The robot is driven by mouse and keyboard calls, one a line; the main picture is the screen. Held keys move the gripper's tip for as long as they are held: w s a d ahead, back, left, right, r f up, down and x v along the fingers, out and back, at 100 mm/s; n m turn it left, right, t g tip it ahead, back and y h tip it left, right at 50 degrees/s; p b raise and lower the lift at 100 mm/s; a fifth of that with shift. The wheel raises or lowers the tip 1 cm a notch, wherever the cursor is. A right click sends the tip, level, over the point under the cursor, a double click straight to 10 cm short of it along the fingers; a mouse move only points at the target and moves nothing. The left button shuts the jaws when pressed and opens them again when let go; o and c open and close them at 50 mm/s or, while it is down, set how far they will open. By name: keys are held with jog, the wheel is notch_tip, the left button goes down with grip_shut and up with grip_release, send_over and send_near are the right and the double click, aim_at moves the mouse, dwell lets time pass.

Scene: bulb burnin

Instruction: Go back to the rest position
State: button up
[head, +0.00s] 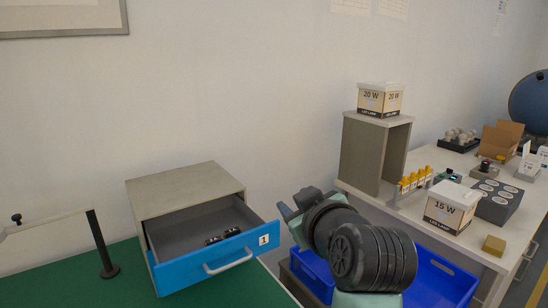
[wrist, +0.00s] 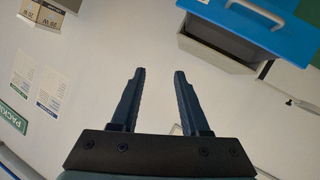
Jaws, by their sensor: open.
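My gripper (wrist: 158,100) is open, with nothing between its two dark fingers in the wrist view. In the head view my arm reaches up from the bottom, and its end is beside the right side of the open drawer. The drawer (head: 213,262) has a blue front marked 1 and a grey handle. It is pulled out of a grey cabinet (head: 180,183) and holds small dark items (head: 222,237). The blue drawer front also shows at the top right of the wrist view (wrist: 236,18).
A blue bin (head: 437,283) lies behind my arm. The right-hand bench (head: 480,238) carries a 15 W box (head: 451,206), a grey shelf (head: 362,152) with a 20 W box (head: 380,99), yellow-topped items and a grey block with round sockets (head: 493,201). A dark post (head: 101,244) stands left.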

jog(key=s+a+r+m+t+h+p, duration=0.1)
jog(key=s+r+t, duration=0.1)
jog(key=r, duration=0.5)
jog(key=s+a+r+m+t+p, duration=0.1)
jog(key=s+r+t, duration=0.15)
jog(key=r, duration=0.45)
jog(key=s+a+r+m+t+h+p, duration=0.2)
jog(key=s+r+m+t, duration=0.3)
jog(key=s+r, duration=1.2)
jog(key=r+t, duration=0.1)
jog(key=t, duration=0.3)
jog(key=shift+r+p, duration=0.35)
jog(key=shift+r, duration=0.05)
jog(key=shift+o, duration=0.4)
jog(key=shift+w, duration=0.15)
